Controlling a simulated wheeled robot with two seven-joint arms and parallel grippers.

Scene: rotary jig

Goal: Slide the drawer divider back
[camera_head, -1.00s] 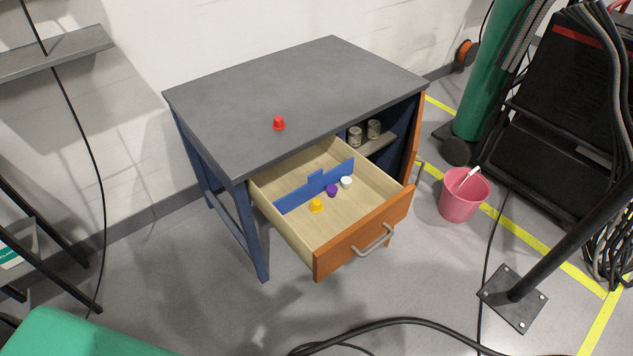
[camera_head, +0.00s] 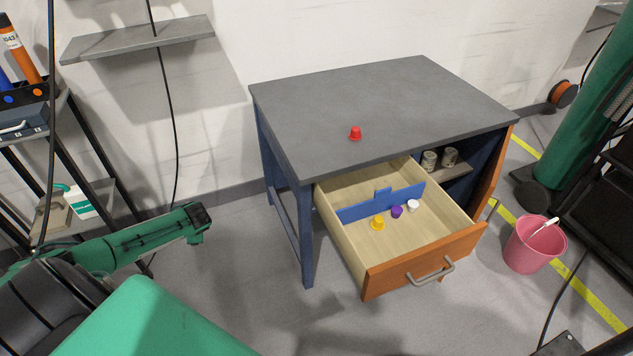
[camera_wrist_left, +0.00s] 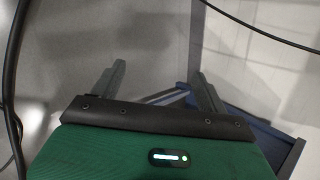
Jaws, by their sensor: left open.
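The blue drawer divider (camera_head: 365,208) with a raised tab stands upright across the open drawer (camera_head: 430,247) in the head view. A yellow piece (camera_head: 377,223), a purple piece (camera_head: 397,212) and a white piece (camera_head: 413,206) lie on the drawer floor on the front side of the divider. My left arm shows at the left of the head view, well apart from the drawer. In the left wrist view my left gripper (camera_wrist_left: 160,84) is open with nothing between its fingers. My right gripper is not in view.
The drawer hangs out of a grey-topped table (camera_head: 390,110) with blue legs. A red piece (camera_head: 355,134) sits on the top. Two jars stand on a shelf inside. An orange door (camera_head: 493,180) stands open at right, near a pink bucket (camera_head: 533,245). A shelf rack stands at far left.

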